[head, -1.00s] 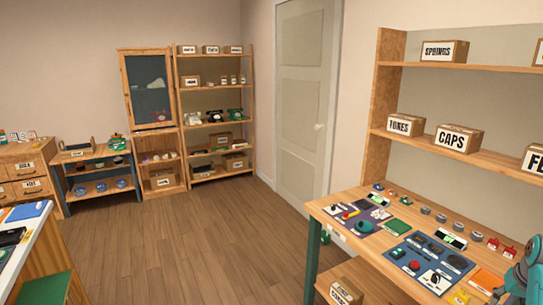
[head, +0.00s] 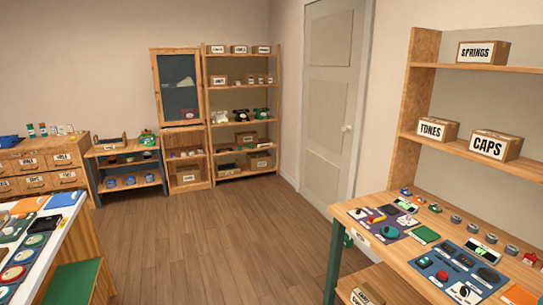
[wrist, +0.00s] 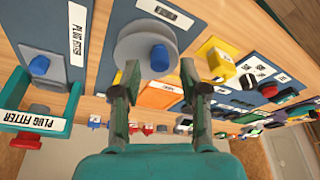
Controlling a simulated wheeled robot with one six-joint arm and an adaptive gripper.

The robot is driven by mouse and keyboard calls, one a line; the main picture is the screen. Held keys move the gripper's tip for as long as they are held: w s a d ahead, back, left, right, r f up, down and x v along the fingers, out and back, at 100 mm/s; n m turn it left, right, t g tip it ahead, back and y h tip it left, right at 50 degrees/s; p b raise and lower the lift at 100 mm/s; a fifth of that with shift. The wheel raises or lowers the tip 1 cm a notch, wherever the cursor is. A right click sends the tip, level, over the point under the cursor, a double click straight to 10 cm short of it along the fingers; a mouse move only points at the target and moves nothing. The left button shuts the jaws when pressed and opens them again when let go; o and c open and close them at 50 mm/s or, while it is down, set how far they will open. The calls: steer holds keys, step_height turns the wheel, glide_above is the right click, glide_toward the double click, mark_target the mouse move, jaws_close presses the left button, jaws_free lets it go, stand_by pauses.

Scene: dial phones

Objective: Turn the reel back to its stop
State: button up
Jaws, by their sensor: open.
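In the wrist view a round grey reel-like disc (wrist: 138,42) with a blue knob (wrist: 160,57) sits on a dark blue panel at the top centre. I take this disc for the reel, but its label is not readable. My gripper (wrist: 159,70) is open, with its two fingers apart below the disc in the picture. The knob shows between the fingertips. I cannot tell whether the fingers touch anything. Neither the gripper nor this disc can be made out in the head view.
In the wrist view a teal holder (wrist: 32,112) labelled PLUG FITTER is at left and a yellow block (wrist: 216,58) at right. The head view shows a wooden bench (head: 345,212) with panels, a shelf with CAPS box (head: 496,144), a white counter at left, and open floor (head: 205,235) between.

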steer(key=shift+f, duration=0.8)
steer(key=shift+r, duration=0.15)
steer(key=c, duration=0.6)
steer(key=shift+s, duration=0.1)
steer(key=shift+s+d, duration=0.1)
steer(key=shift+s, duration=0.05)
steer(key=o, duration=0.6)
